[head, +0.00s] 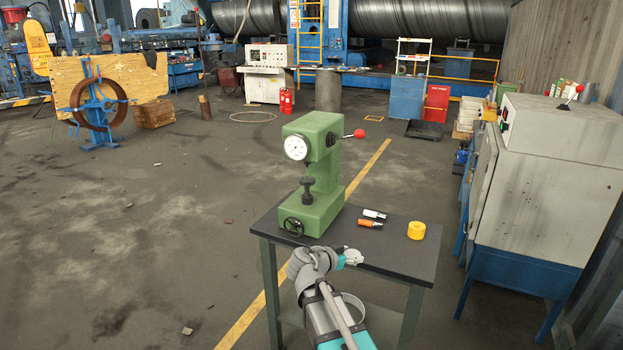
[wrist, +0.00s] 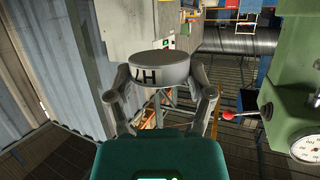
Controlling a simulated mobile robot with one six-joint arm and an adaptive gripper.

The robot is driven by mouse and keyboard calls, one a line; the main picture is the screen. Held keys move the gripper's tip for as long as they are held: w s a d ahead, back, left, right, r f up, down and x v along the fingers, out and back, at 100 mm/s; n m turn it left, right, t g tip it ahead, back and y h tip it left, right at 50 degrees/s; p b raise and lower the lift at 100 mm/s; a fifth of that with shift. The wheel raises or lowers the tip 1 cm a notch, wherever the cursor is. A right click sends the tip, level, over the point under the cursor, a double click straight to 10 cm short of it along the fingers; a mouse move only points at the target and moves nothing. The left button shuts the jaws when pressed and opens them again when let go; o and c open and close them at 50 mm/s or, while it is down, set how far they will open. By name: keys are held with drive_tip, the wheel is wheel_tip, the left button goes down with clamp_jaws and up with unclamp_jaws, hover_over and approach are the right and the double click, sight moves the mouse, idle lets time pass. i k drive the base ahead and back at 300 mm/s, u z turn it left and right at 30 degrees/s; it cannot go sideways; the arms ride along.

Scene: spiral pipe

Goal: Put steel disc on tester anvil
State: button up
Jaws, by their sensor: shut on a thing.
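The green hardness tester (head: 321,150) stands upright on the dark-topped table (head: 405,262), with a round dial and a red-knobbed lever. Its small dark anvil (head: 308,182) sits on a screw below the head. My gripper (head: 352,257) is low over the table's front edge, to the right of and nearer than the tester. In the wrist view, my gripper (wrist: 162,88) is shut on the grey steel disc (wrist: 160,68), one finger on each side. The disc has dark lettering on its rim and is clear of the anvil. The tester (wrist: 297,95) is at the right of that view.
A yellow round item (head: 416,230) and two small marker-like items, one dark and white (head: 375,214), one orange (head: 370,224), lie on the table right of the tester. A grey cabinet (head: 555,180) stands further right. Open floor lies to the left.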

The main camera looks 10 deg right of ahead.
sight(306, 179)
drive_tip(key=i, duration=0.85)
drive_tip(key=u, duration=0.05)
